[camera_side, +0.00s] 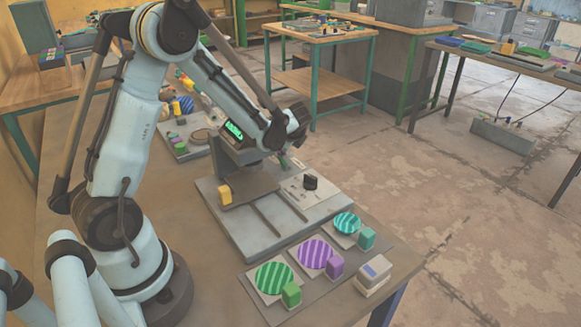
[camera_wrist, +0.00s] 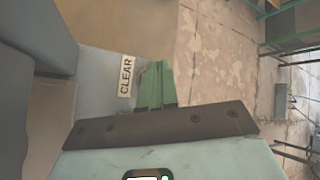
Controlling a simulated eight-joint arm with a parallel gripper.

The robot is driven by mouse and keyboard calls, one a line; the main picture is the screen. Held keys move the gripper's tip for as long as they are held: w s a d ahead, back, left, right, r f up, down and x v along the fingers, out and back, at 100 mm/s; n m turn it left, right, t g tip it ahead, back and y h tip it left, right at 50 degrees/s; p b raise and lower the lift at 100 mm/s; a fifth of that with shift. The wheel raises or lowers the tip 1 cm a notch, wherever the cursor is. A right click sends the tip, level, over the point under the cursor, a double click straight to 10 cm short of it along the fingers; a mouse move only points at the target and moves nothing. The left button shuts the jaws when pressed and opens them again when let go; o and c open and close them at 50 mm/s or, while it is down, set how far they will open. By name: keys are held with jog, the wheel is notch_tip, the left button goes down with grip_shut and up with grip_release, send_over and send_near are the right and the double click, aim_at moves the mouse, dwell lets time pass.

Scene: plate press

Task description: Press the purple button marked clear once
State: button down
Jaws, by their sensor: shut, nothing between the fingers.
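A white label reading CLEAR (camera_wrist: 125,76) lies just left of my gripper (camera_wrist: 155,84) in the wrist view. The gripper's two green fingers are shut together with nothing between them. The purple button itself does not show in either view; the fingers or the arm may hide it. In the side view my gripper (camera_side: 284,161) is low over the press (camera_side: 262,232), beside its light panel (camera_side: 297,192). I cannot tell whether the fingertips touch anything.
In front, a grey tray (camera_side: 275,312) holds green, purple and teal striped plates with matching blocks. A white box (camera_side: 372,273) stands at the right corner.

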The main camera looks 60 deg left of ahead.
jog(key=shift+r, duration=0.15)
jog(key=shift+r, duration=2.5)
jog(key=s+d+r+n+t+h, duration=0.2)
jog(key=s+d+n+h, duration=0.2)
jog(key=d, duration=0.6)
jog(key=s+d+r+n+t+h, duration=0.2)
jog(key=s+d+n+h, duration=0.2)
jog(key=s+d+n, duration=0.4)
jog(key=s+d, duration=0.1)
jog(key=d, duration=0.2)
jog(key=shift+s+n+h, duration=0.2)
jog(key=shift+n+h, duration=0.1)
jog(key=shift+h, duration=0.1)
